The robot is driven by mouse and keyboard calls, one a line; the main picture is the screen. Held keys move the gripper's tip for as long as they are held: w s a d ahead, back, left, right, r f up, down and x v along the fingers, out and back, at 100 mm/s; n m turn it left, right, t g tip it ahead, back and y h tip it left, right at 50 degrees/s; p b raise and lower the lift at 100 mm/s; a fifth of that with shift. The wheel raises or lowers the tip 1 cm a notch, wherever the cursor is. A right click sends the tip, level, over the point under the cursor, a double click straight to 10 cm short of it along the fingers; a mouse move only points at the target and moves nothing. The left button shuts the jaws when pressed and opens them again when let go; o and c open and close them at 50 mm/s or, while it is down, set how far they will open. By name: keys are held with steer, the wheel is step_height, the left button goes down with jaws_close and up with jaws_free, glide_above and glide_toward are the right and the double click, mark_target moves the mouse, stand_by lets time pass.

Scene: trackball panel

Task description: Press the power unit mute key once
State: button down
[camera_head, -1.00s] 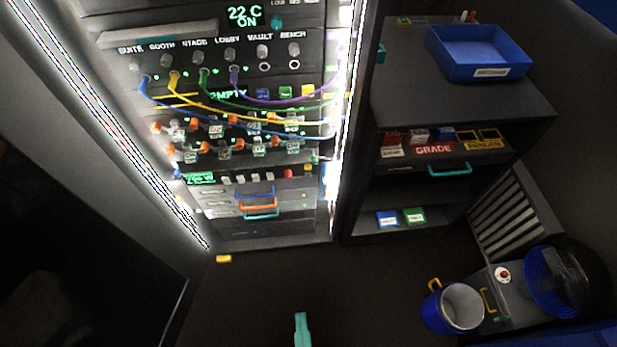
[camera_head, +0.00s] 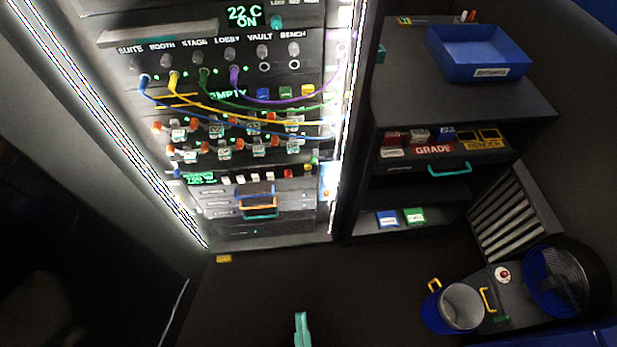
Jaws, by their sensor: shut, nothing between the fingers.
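The power unit is the low row in the lit rack, with a green display (camera_head: 200,178) at its left. To the right of the display are several small white keys (camera_head: 255,177) and one red key (camera_head: 288,173). Their labels are too small to read, so I cannot tell which is the mute key. My gripper (camera_head: 302,330) shows as a narrow teal tip at the bottom edge. It is shut and empty, low in the picture, well apart from the keys. The rest of it is out of view.
Coloured cables (camera_head: 255,102) hang across the rack above the power unit. Drawers with an orange handle (camera_head: 260,207) are below it. A dark shelf unit (camera_head: 450,90) with a blue tray (camera_head: 480,55) stands right. A blue bucket (camera_head: 455,308) stands lower right.

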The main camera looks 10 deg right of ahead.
mark_target(308, 175)
stand_by(0.9)
steer(key=w+d+f+g, duration=0.2)
steer(key=w+f+g, duration=0.1)
steer(key=w+f, duration=1.25)
steer(key=w+d+m+g+h, duration=0.3)
steer(key=w+d+m+h, duration=0.1)
steer(key=w, duration=1.7)
steer(key=shift+w+f+m+h, duration=0.15)
steer(key=shift+f+m+h, duration=0.25)
steer(key=shift+m+h, duration=0.5)
steer(key=shift+d, duration=0.1)
steer(key=w, duration=0.8)
steer(key=shift+w, duration=0.4)
